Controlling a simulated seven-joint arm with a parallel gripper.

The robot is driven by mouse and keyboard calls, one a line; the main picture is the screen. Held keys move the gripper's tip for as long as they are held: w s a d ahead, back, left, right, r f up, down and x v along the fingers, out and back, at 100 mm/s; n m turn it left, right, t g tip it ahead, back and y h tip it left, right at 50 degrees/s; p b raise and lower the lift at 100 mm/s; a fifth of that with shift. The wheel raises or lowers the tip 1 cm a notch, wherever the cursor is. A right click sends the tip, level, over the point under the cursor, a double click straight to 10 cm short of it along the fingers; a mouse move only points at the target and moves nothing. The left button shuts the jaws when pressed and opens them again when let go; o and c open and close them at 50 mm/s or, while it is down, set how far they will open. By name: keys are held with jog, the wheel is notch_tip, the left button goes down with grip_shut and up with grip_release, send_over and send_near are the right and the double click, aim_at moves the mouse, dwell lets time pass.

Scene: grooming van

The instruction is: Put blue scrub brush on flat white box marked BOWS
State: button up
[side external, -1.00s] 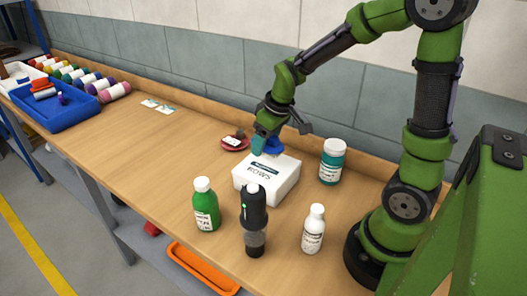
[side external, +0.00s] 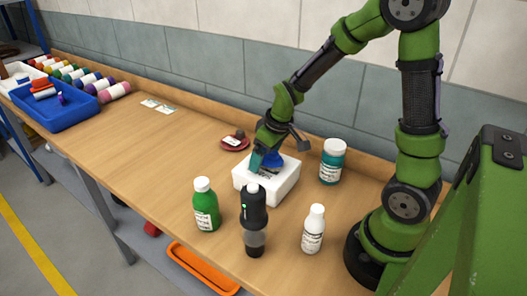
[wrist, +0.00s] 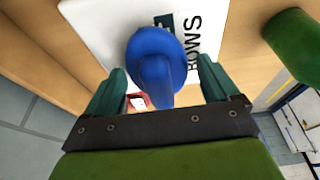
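The flat white box (side external: 260,197) stands on the bench, and its lettering shows beside the brush in the wrist view (wrist: 90,25). The blue scrub brush (side external: 274,161) is upright over the box top and appears to rest on it; its base contact is partly hidden by a finger. In the wrist view the brush (wrist: 155,70) has its handle towards me and covers part of the label. My gripper (side external: 260,158) is low over the box. In the wrist view its two teal fingers (wrist: 161,70) stand on either side of the brush, with gaps beside the handle.
A green bottle (side external: 206,208), a dark clipper-like device (side external: 253,215), a white bottle (side external: 313,232) and a teal jar (side external: 332,165) stand around the box. A blue tray (side external: 50,115) is far left. The bench's left-middle is mostly clear.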

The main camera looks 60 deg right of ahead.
jog(key=v, duration=1.1)
jog(key=shift+r, duration=0.4)
jog(key=s+a+r+m+t+y, duration=0.2)
jog(key=s+a+r+m+t, duration=0.1)
jog(key=s+a, duration=0.5)
notch_tip(320, 180, up, 3)
jog(key=shift+s+a+f+m+t, duration=0.2)
jog(key=shift+s+a+m+t, duration=0.25)
jog(key=shift+a, duration=0.45)
